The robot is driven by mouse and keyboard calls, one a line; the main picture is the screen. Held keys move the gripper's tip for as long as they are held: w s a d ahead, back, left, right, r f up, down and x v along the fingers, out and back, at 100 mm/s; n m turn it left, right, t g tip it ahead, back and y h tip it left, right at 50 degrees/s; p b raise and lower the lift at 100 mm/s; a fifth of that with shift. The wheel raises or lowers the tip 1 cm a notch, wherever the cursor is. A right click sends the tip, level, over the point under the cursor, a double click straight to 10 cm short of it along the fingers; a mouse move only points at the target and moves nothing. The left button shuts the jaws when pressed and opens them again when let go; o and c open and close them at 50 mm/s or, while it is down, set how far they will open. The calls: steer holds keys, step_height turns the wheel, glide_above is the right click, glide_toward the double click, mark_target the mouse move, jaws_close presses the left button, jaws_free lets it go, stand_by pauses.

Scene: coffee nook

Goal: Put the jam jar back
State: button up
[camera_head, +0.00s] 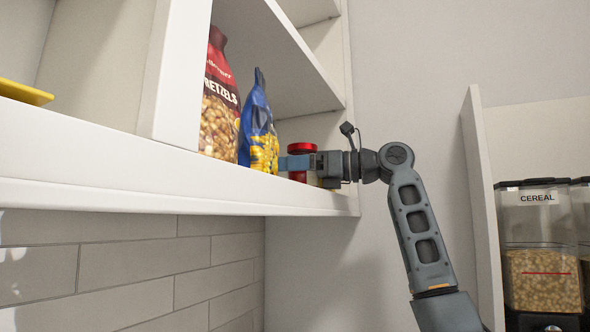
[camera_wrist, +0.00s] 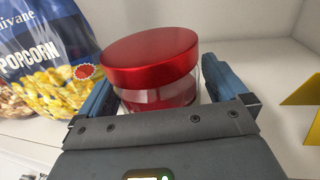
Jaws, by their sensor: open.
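The jam jar (camera_head: 302,148) has a red lid and stands upright on the white shelf (camera_head: 200,185), partly hidden behind my gripper in the head view. In the wrist view the jar (camera_wrist: 152,62) shows its red lid and clear glass with red contents. My gripper (camera_head: 288,163) reaches into the shelf compartment from the right. In the wrist view its blue fingers (camera_wrist: 158,92) are open, one on each side of the jar. I cannot tell whether either finger touches the glass.
A blue popcorn bag (camera_head: 259,130) stands close to the left of the jar, with a pretzels bag (camera_head: 219,100) beyond it. A yellow object (camera_wrist: 302,98) lies to the right in the wrist view. Cereal dispensers (camera_head: 540,240) stand far right.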

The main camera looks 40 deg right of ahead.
steer(key=shift+r, duration=0.1)
steer(key=shift+s+d, duration=0.15)
steer(key=shift+s, duration=0.1)
steer(key=b+v, duration=0.1)
steer(key=v, duration=1)
steer(key=shift+s, duration=0.2)
steer(key=shift+d, duration=0.15)
